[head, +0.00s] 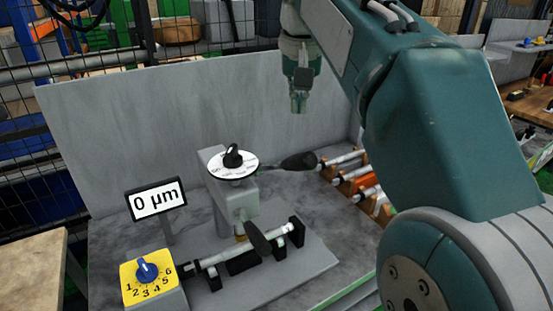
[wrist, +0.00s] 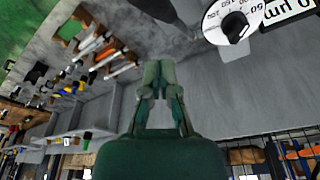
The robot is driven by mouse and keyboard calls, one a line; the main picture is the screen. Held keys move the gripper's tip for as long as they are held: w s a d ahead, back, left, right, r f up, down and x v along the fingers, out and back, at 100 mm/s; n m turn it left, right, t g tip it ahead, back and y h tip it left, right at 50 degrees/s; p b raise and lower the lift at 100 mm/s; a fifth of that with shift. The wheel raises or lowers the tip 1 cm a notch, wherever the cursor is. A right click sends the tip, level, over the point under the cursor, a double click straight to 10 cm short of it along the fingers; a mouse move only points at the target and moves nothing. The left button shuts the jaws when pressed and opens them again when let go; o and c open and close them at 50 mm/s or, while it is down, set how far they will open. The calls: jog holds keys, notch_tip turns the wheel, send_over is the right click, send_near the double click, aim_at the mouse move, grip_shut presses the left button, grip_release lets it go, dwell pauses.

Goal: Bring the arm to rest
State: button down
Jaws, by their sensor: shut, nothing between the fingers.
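My gripper (head: 298,103) hangs from my teal arm at the top middle of the head view, fingers pointing down. It is in the air in front of the grey back panel, above and to the right of the white dial. In the wrist view my gripper (wrist: 159,75) has its fingertips together with nothing between them. It touches nothing that I can see. My upper arm covers the right part of the head view and hides what lies behind it.
The grinder has a white dial (head: 233,163), a display (head: 157,199) reading 0 µm, a yellow box with a blue knob (head: 147,271) and a dark-handled lever (head: 297,162). A rack (head: 380,208) of several rods stands to the right. A grey panel (head: 130,115) stands behind.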

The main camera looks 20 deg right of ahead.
jog(key=s+a+f+n+t, duration=0.1)
jog(key=s+f, duration=0.8)
jog(key=f, duration=0.2)
jog(key=s+f+n+t, duration=0.2)
jog(key=s+f, duration=0.7)
jog(key=f, duration=0.3)
jog(key=shift+s+a+y, duration=0.25)
jog(key=shift+a+y, duration=0.05)
jog(key=shift+a, duration=0.05)
jog(key=shift+f, duration=0.1)
dwell(1.1)
